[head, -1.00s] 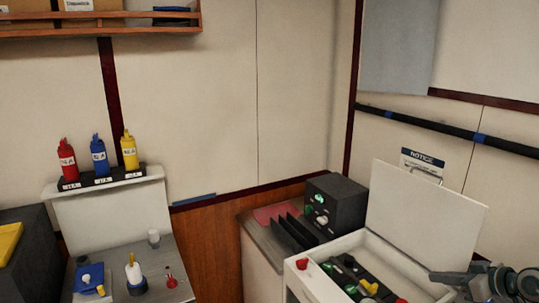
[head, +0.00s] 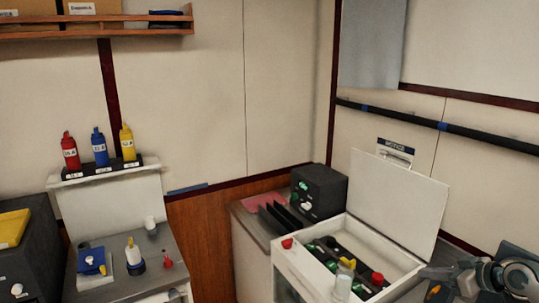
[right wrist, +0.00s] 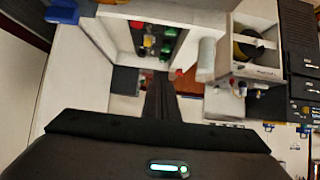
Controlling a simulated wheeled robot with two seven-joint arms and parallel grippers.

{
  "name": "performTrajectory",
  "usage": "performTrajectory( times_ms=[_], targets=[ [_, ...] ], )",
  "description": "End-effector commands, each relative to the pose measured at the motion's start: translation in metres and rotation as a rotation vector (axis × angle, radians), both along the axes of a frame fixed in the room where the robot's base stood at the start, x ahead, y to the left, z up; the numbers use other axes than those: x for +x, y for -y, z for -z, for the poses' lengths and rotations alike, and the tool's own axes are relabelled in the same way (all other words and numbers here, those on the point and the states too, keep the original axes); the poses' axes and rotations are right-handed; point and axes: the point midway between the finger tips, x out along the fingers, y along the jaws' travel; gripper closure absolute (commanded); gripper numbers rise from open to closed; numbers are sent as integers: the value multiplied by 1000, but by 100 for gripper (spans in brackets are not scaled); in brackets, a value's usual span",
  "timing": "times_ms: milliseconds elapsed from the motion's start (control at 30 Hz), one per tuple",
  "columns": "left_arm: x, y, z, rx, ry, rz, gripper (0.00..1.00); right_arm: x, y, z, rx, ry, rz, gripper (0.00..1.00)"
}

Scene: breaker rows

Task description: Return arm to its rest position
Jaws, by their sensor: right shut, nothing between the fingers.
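The white breaker box (head: 305,268) stands at the lower right of the head view with its lid (head: 400,200) raised. Inside is a dark panel (head: 340,250) with green, yellow and red parts; a panel with coloured parts also shows in the right wrist view (right wrist: 155,42). My right gripper is at the lower right edge of the head view (head: 432,274), to the right of the box. In the right wrist view its dark fingers (right wrist: 163,88) are together with nothing between them. I cannot tell its exact distance from the box. My left gripper is out of view.
A dark unit with a green light (head: 318,190) stands behind the box. A bench (head: 195,285) at left carries small bottles and a blue-topped item (head: 92,262). Red, blue and yellow bottles (head: 100,148) stand on a rack. A dark rail (head: 440,125) runs along the right wall.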

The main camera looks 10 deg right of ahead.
Motion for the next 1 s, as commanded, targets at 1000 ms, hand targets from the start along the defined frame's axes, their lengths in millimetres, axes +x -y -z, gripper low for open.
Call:
performTrajectory(
  times_ms=[1000],
  targets=[
    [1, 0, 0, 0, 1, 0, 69, -133, -168, 182, -84, -284, -161, 100]
  ],
)
